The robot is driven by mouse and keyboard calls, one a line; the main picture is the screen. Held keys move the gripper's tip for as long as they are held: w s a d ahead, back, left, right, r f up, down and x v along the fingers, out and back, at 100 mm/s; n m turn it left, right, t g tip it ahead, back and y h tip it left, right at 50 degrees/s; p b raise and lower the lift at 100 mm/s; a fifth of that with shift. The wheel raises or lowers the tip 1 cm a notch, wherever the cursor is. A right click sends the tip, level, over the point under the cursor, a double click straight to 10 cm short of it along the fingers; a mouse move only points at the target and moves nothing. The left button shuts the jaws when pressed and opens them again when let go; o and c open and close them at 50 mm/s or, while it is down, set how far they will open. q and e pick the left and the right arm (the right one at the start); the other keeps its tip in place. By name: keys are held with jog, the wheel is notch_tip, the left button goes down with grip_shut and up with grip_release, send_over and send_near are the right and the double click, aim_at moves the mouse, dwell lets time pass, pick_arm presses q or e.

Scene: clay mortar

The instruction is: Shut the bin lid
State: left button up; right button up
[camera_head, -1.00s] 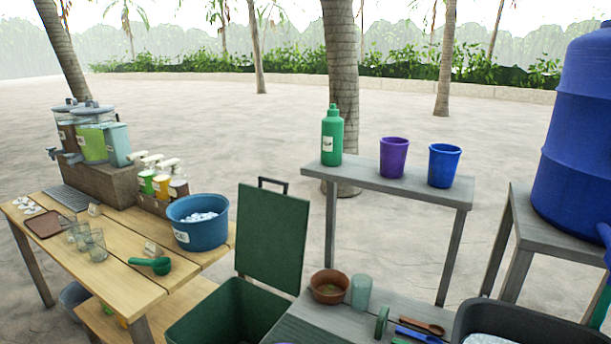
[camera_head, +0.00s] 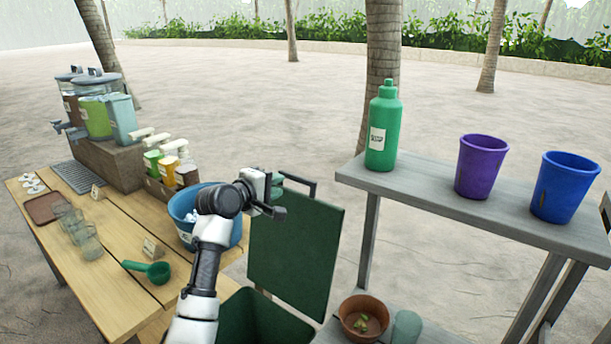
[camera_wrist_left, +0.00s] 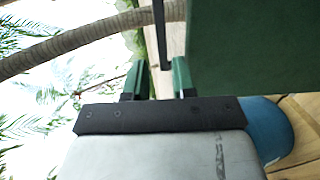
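The bin lid (camera_head: 300,250) is a dark green panel standing upright, open, at the back of the green bin (camera_head: 262,318). Its dark bar handle (camera_head: 306,182) is on the top edge. My left gripper (camera_head: 278,192) is at the lid's upper left corner, near the handle. In the left wrist view, the two green-tipped fingers (camera_wrist_left: 160,80) are apart with nothing between them. The handle (camera_wrist_left: 160,35) is just beyond the fingertips there, and the lid (camera_wrist_left: 250,45) fills the upper right. My right gripper is not in view.
A blue ice tub (camera_head: 183,212) stands on the wooden table (camera_head: 100,285) behind my left arm. A grey shelf (camera_head: 430,205) with a green bottle (camera_head: 383,130), a purple cup (camera_head: 480,167) and a blue cup (camera_head: 563,188) stands right of the lid. A clay pot (camera_head: 362,318) is below.

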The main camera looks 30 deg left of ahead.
aim_at(295, 179)
pick_arm(q)
jog(key=x, duration=0.9)
jog(key=shift+a+f, duration=0.1)
jog(key=shift+f, duration=0.05)
jog(key=shift+c, duration=0.3)
grip_shut()
